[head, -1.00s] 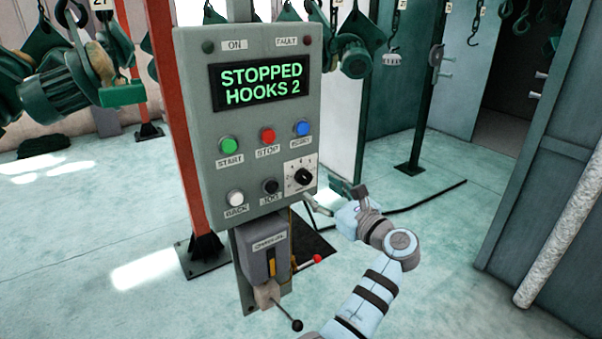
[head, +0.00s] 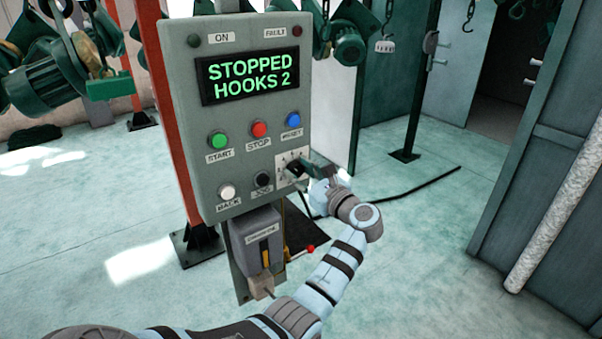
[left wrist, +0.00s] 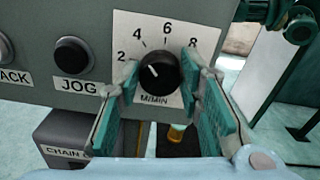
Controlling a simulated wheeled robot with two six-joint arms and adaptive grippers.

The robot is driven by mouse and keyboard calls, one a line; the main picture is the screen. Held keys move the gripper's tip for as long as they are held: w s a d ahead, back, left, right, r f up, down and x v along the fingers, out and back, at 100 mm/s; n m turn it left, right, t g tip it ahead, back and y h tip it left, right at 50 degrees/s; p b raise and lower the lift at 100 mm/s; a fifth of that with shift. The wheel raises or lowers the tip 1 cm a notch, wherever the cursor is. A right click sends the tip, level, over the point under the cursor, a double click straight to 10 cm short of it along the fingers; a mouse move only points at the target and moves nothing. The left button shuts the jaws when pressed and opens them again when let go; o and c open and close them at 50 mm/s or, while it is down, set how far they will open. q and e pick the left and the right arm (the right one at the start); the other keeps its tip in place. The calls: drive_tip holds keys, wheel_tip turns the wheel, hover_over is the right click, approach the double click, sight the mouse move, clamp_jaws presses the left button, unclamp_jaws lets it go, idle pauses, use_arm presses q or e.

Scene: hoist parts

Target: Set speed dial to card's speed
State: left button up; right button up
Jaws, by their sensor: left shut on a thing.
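The speed dial (left wrist: 161,72) is a black knob on a white plate (left wrist: 134,27) with numbers 2, 4, 6 and 8 showing and M/MIN below. Its white mark points up and left, toward the side of 2 and 4. My left gripper (head: 298,171) reaches the dial from the right. In the left wrist view its two green fingers stand on either side of the knob and are shut on it. No card with a speed is readable here. My right gripper is not in view.
The grey control panel (head: 193,133) reads STOPPED HOOKS 2. The black JOG button (left wrist: 72,55) is just left of the dial. Start, stop, reset and back buttons are nearby. A grey chain box (head: 258,238) hangs below.

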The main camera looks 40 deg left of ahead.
use_arm(q)
drive_tip(key=shift+m, duration=0.3)
drive_tip(key=m+p, duration=0.1)
drive_tip(key=m, duration=0.2)
drive_tip(key=shift+r, duration=0.1)
drive_tip(key=m+p, duration=0.1)
drive_tip(key=m, duration=0.3)
drive_tip(key=shift+w+p, duration=0.15)
drive_tip(key=shift+p, duration=0.15)
drive_tip(key=m+p, duration=0.2)
drive_tip(key=m, duration=0.2)
drive_tip(key=shift+w+m+p, duration=0.1)
drive_tip(key=shift+m+p, duration=0.75)
drive_tip(key=shift+m, duration=1.25)
drive_tip(key=shift+f, duration=0.2)
drive_tip(key=o, duration=1.2)
drive_tip(key=shift+c, duration=0.2)
